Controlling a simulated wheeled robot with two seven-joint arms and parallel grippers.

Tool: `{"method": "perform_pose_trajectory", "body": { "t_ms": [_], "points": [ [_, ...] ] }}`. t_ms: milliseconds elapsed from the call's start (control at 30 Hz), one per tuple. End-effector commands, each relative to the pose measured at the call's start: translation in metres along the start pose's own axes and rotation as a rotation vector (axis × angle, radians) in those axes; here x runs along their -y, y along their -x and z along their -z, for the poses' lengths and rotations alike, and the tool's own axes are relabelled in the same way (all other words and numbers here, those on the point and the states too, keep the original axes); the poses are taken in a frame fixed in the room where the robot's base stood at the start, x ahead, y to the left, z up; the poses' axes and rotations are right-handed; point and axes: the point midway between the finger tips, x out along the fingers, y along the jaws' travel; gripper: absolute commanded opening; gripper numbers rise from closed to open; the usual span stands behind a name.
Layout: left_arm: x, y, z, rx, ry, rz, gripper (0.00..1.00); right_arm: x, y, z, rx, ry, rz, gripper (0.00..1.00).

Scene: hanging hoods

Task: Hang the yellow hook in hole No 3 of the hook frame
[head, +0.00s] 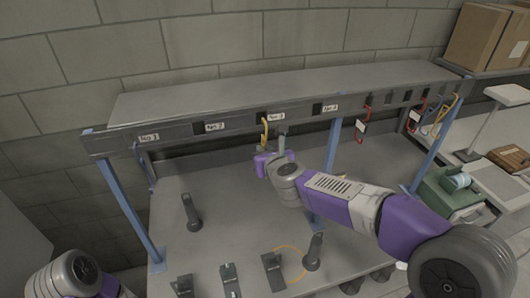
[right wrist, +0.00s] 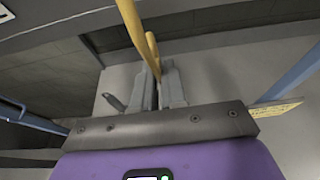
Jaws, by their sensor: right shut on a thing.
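The yellow hook (head: 264,132) is upright at the front rail of the hook frame (head: 180,133), just below and beside the No 3 label (head: 276,116). Its top overlaps the rail there; I cannot tell whether it sits in the hole. My right gripper (head: 280,145) is just below the rail. In the right wrist view my right gripper (right wrist: 158,88) is shut on the yellow hook (right wrist: 152,48), whose shaft rises from between the fingers and whose bent part shows at upper left. Only part of my left arm shows at the lower left; its gripper is out of view.
A table (head: 240,220) under the frame carries dark handled tools (head: 191,212) and several small blocks near its front. Blue posts (head: 130,215) hold up the rail. Red and yellow hanging items (head: 361,128) are to the right. A green box (head: 448,195) stands at far right.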

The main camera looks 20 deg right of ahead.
Motion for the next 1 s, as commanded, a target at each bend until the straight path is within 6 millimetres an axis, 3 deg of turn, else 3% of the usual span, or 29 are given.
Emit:
{"method": "perform_pose_trajectory", "body": {
  "t_ms": [633, 1000],
  "points": [
    [-0.001, 0.003, 0.0, 0.0, 0.0, 0.0, 0.43, 0.0, -0.024, -0.009, 0.0, -0.001, 0.001, 0.0],
    [-0.001, 0.004, 0.0, 0.0, 0.0, 0.0, 0.43, 0.0, -0.027, -0.01, 0.0, 0.0, 0.0, 0.0]
  ]
}}
